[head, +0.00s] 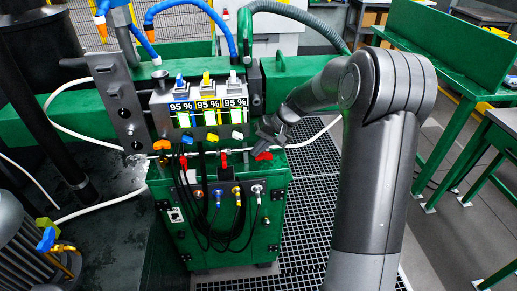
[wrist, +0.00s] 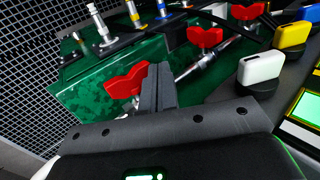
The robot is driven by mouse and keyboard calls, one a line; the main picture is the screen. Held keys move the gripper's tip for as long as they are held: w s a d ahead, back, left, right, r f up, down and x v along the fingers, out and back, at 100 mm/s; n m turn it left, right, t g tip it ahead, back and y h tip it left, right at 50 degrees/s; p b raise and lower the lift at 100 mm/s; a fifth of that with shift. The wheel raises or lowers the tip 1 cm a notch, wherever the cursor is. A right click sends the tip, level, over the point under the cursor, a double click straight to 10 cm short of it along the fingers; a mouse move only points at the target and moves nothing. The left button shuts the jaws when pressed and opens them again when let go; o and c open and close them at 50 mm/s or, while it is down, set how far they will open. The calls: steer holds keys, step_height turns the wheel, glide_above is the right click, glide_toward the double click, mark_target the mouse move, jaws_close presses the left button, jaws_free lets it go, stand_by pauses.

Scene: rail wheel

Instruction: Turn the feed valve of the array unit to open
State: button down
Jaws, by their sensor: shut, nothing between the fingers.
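The array unit (head: 218,215) is a green cabinet with a row of red valve handles on a pipe across its upper front. The rightmost red handle (head: 263,156) is close by my gripper (head: 268,134). In the wrist view the nearest red handle (wrist: 127,82) is just left of the two closed fingers (wrist: 158,86), and they partly overlap its right edge. I cannot tell whether they touch. The fingers are shut and empty. Another red handle (head: 223,158) is at the middle of the pipe; it also shows in the wrist view (wrist: 206,38). No label shows which is the feed valve.
Cables loop from connectors (head: 217,193) below. A dark grate floor (head: 312,195) lies to the right; green benches stand beyond.

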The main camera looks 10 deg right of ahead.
steer(key=shift+r, duration=0.1)
step_height(320, 180, up, 14)
steer(key=r, duration=0.1)
steer(key=s+d+r+t+h, duration=0.1)
steer(key=s+r+h, duration=0.1)
steer(key=s, duration=0.7)
steer(key=s+d+r+t+h, duration=0.1)
steer(key=s+r+t+h, duration=0.15)
steer(key=s, duration=0.65)
steer(key=s+d+f+t+h, duration=0.1)
steer(key=s+d+f, duration=0.1)
steer(key=s, duration=0.5)
steer(key=s+d+f+t+h, duration=0.1)
steer(key=s+d+f, duration=0.1)
steer(key=s, duration=0.5)
steer(key=shift+d+f+h, duration=0.15)
steer(key=shift+f+h, duration=0.05)
steer(key=shift+h, duration=0.15)
